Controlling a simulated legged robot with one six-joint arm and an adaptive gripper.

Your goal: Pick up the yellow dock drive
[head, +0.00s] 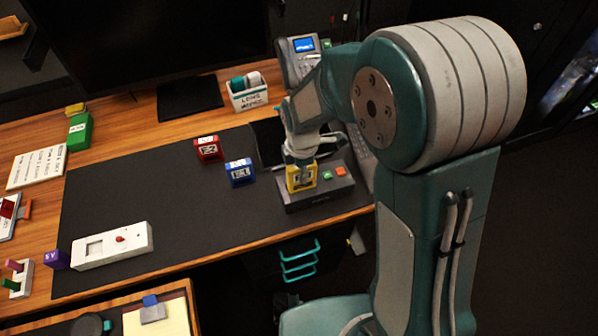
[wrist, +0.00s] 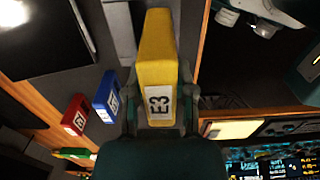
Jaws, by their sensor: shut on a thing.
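The yellow dock drive (head: 300,178) is a small yellow block at the right end of the dark desk mat, in front of or over a dark grey panel. In the wrist view the yellow drive (wrist: 157,60) shows a white label reading E3. My gripper (wrist: 160,110) is shut on it, with a finger along each side. In the head view my gripper (head: 300,160) reaches down on the drive from above. I cannot tell whether the drive still touches the panel.
The grey panel (head: 318,196) has a green and an orange-red button. A blue drive (head: 240,172) and a red drive (head: 208,149) stand to the left on the mat (head: 150,205). A white switch box (head: 112,246) lies at the front left. A white bin (head: 247,93) stands behind.

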